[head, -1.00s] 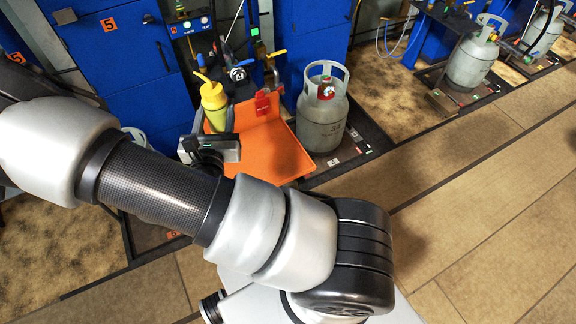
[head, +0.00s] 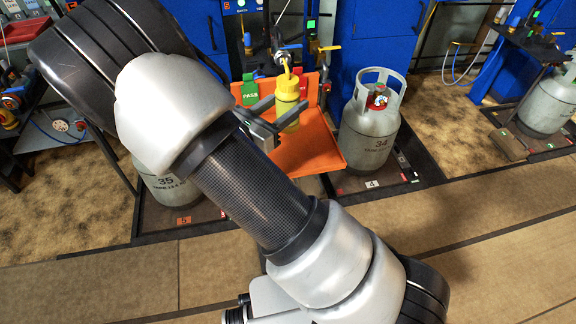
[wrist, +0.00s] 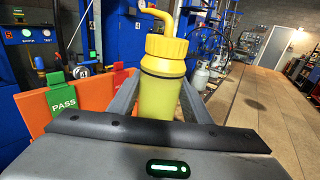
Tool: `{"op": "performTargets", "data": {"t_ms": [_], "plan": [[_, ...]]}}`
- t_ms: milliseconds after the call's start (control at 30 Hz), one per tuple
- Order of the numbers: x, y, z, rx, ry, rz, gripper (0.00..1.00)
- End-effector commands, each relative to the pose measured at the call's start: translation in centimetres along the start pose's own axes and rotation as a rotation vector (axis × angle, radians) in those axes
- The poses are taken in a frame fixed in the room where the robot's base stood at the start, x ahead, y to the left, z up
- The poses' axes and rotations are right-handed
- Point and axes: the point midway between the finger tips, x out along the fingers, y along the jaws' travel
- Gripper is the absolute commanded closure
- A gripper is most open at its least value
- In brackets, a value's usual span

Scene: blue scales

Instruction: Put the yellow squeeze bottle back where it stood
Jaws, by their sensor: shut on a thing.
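The yellow squeeze bottle (head: 288,92) has a darker yellow cap and a bent spout. It is upright between the fingers of my gripper (head: 279,108), which is shut on it. In the wrist view the bottle (wrist: 162,82) stands between the two grey fingers, with its lower end hidden behind the gripper body. The bottle is over or in front of an orange tray (head: 315,150); I cannot tell whether its base touches the tray.
A green PASS card holder (head: 250,88) sits at the tray's back left. A grey gas cylinder (head: 366,135) stands right of the tray. Another cylinder (head: 170,188) is at the left, partly behind my arm. Blue cabinets stand behind. The tray's front right is bare.

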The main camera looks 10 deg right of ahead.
Motion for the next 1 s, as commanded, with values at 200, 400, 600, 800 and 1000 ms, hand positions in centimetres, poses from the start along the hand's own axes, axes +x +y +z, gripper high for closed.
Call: {"op": "performTargets", "data": {"t_ms": [200,400,600,800,1000], "plan": [[0.1,0.0,-3.8,-0.004,-0.003,-0.011,0.87],[0.0,0.0,-6.3,-0.002,-0.003,-0.009,0.87],[0.0,0.0,-8.3,-0.003,-0.003,-0.008,0.87],[0.1,0.0,-10.2,-0.001,-0.003,-0.009,0.87],[0.1,0.0,-10.1,0.000,-0.003,-0.009,0.87]]}}
